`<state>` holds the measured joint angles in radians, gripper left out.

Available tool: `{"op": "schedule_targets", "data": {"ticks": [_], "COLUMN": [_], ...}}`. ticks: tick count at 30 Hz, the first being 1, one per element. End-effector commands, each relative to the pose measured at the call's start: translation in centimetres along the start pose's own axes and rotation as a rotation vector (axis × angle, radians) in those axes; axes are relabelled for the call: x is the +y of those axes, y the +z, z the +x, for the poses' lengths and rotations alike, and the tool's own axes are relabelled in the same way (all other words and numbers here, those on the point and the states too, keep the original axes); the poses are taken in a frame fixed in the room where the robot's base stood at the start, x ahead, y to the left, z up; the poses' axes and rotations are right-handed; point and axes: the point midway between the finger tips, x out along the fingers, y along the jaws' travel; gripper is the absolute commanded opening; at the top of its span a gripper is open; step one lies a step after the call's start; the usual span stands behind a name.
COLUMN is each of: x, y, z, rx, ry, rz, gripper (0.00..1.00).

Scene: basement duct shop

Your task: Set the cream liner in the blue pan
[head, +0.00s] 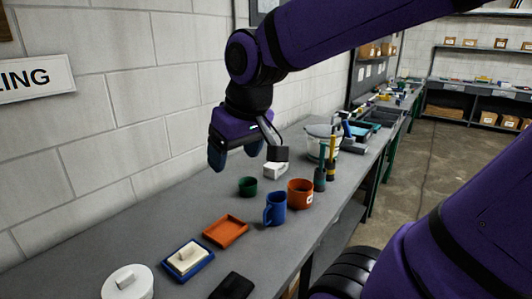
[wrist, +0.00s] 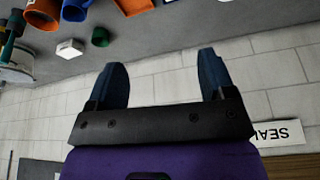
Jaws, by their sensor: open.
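The cream liner (head: 188,255), a flat slab with a small upright tab, sits in the blue pan (head: 173,274) at the front of the bench in the head view. The pan's blue rim shows around it, and the liner looks level. Whether it rests fully on the pan floor is too small to tell. My gripper (head: 233,157) is open and empty, raised above the bench by the wall, beyond the pan. In the wrist view my gripper (wrist: 162,66) has its two blue fingers wide apart with only wall between them.
An orange tray (head: 226,231) lies just beyond the pan, and a white lidded round thing (head: 127,285) is nearer. A green cup (head: 247,186), blue mug (head: 274,210), orange mug (head: 300,194) and white block (head: 275,171) stand farther along. A dark object (head: 232,287) lies at the front edge.

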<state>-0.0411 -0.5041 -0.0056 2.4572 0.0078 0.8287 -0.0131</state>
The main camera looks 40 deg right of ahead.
Motion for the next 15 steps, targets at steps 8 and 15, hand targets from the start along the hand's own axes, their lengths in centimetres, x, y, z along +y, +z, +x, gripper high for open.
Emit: {"op": "schedule_targets", "data": {"ticks": [8,15], "x": [0.5,0.6], "y": [4.8,6.2], "z": [-3.7,-4.4], "rx": [0.083,0.102], "ry": [0.016,0.021], "rz": [0.033,0.042], "gripper": [0.76,0.76]}}
